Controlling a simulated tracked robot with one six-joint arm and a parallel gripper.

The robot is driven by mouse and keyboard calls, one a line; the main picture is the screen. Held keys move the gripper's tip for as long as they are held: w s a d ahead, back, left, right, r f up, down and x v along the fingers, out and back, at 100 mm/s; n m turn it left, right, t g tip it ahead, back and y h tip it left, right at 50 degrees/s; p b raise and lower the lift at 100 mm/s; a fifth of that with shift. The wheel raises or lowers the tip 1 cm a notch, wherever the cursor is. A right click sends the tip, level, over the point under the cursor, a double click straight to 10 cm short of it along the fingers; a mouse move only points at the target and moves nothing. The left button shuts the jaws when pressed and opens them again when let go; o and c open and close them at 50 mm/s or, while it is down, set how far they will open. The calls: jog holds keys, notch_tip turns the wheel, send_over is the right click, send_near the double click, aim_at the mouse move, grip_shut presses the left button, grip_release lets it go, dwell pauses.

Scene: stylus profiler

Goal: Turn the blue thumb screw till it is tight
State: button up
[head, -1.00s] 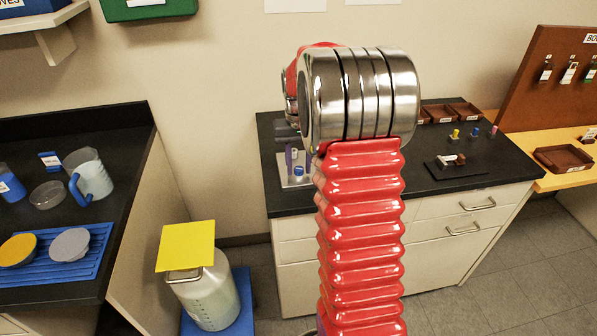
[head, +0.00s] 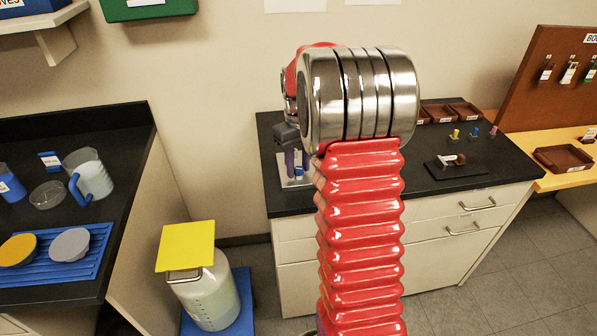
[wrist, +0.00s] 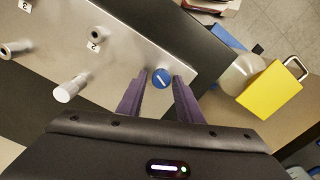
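The blue thumb screw (wrist: 162,78) shows its round head with a pale line across it in the wrist view. It stands on a metal plate (wrist: 190,58), near the plate's edge. My gripper (wrist: 159,80) is open, its two purple fingers on either side of the blue head with a visible gap. I cannot tell whether the fingertips are down at the head's height.
A yellow-topped jug (head: 208,290) stands on the floor left of the bench (head: 440,205).

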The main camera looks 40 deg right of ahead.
jog(key=n, duration=0.4)
jog(key=shift+a, duration=0.1)
jog(key=shift+s, duration=0.25)
dwell(0.4)
jog(key=shift+c, duration=0.6)
grip_shut()
dwell(0.9)
jog(key=m, duration=0.6)
jog(key=shift+m, duration=1.5)
